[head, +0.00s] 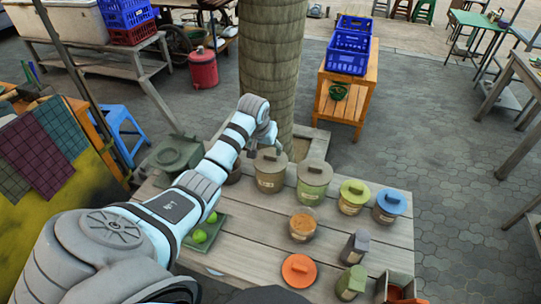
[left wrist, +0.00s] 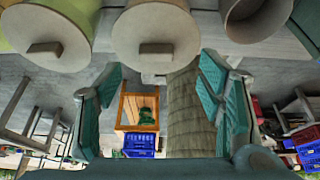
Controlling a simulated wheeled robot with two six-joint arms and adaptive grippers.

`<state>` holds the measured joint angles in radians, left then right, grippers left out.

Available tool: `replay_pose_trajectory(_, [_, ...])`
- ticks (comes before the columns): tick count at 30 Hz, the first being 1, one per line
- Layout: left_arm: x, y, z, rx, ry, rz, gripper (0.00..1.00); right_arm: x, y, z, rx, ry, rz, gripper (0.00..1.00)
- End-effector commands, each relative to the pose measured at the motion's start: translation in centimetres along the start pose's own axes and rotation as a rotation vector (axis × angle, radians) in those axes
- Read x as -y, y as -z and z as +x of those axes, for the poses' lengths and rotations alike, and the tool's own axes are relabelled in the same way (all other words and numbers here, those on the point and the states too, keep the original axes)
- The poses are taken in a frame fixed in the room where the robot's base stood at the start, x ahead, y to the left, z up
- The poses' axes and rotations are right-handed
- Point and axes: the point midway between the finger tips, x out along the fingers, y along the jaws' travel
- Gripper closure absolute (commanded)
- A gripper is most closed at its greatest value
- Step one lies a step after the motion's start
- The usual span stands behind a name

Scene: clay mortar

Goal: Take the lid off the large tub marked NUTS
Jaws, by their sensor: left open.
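A large grey-beige tub (head: 270,174) with a flat lid and block handle stands at the far edge of the wooden table. Its lid (left wrist: 155,48) shows upside down at the top middle of the left wrist view. A similar large green tub (head: 313,184) with a brownish lid stands to its right; it also shows in the left wrist view (left wrist: 50,45). I cannot read the labels, so I cannot tell which is marked NUTS. My left gripper (head: 270,139) is above and beyond the beige tub; its teal fingers (left wrist: 160,75) are spread and empty. My right gripper is out of view.
Tubs with yellow (head: 354,190) and blue (head: 391,202) lids stand to the right. An open tub (head: 303,224) and a loose orange lid (head: 299,269) are nearer. A tree trunk (head: 270,70) rises close behind my left gripper.

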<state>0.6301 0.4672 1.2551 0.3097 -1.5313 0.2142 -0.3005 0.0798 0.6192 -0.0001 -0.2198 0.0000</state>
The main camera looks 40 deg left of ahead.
Motion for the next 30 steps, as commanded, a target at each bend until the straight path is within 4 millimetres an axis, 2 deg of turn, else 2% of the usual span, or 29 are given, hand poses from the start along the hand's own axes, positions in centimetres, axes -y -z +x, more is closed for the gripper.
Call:
replay_pose_trajectory(9, [-0.4,0.3,5.5,0.002,-0.002,0.002,0.38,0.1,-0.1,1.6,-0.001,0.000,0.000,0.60])
replay_pose_trajectory(17, [-0.4,0.5,5.9,-0.001,-0.002,0.005,0.38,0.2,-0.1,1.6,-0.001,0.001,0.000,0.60])
replay_pose_trajectory(26, [-0.5,0.5,5.8,-0.001,-0.002,0.005,0.86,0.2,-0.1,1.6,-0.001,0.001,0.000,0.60])
replay_pose_trajectory(30, [-0.5,0.5,5.8,-0.001,-0.002,0.005,0.86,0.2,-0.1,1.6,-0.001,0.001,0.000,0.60])
